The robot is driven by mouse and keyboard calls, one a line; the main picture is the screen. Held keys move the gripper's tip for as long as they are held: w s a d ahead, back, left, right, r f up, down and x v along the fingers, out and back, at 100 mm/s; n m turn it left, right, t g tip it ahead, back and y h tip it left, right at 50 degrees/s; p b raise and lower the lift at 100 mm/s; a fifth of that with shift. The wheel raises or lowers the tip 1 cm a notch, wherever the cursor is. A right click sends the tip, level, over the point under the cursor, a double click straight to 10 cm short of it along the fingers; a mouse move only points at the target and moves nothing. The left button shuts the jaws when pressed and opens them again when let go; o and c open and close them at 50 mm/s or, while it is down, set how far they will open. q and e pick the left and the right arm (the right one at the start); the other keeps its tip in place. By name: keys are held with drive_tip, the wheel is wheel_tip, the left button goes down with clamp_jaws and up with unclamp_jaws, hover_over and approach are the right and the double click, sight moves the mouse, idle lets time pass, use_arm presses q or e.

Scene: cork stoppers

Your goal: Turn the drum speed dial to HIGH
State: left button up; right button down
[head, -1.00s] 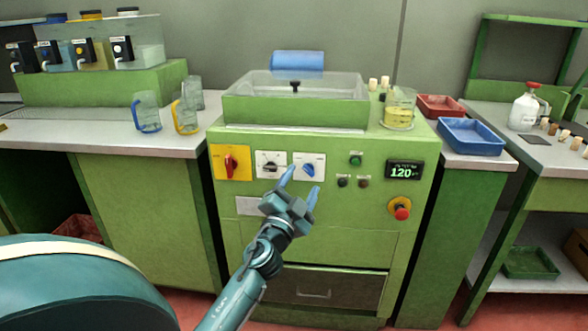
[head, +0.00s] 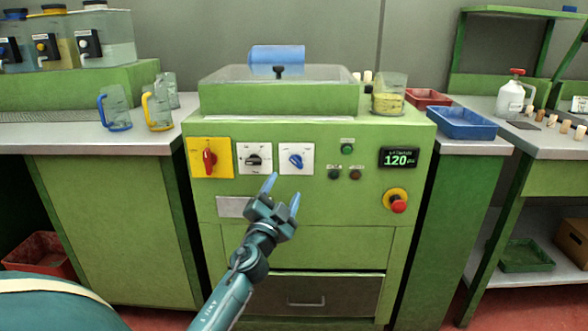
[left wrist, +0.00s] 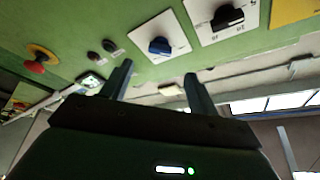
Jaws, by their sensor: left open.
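The green machine's panel (head: 330,205) carries a black dial (head: 254,160) and a blue dial (head: 296,161), each on a white plate; the labels are too small to read. The blue pointer is tilted, its upper end to the left. The dials also show in the left wrist view, blue (left wrist: 159,46) and black (left wrist: 228,17). My left gripper (head: 282,194) is open and empty, its blue fingertips just below the two white plates, apart from the dials. In the left wrist view its fingers (left wrist: 157,82) point up toward the panel. My right gripper is out of view.
A red switch (head: 209,158) on a yellow plate is left of the dials. Small buttons (head: 347,148), a display reading 120 (head: 399,158) and a red emergency knob (head: 398,206) are to the right. A glass beaker (head: 388,97) stands on top.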

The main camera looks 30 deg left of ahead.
sight(295, 165)
use_arm(q)
drive_tip(key=x, duration=0.9)
drive_tip(key=shift+w+a+b, duration=0.1)
drive_tip(key=shift+b, duration=0.2)
drive_tip(key=shift+c, duration=0.2)
drive_tip(key=c, duration=1)
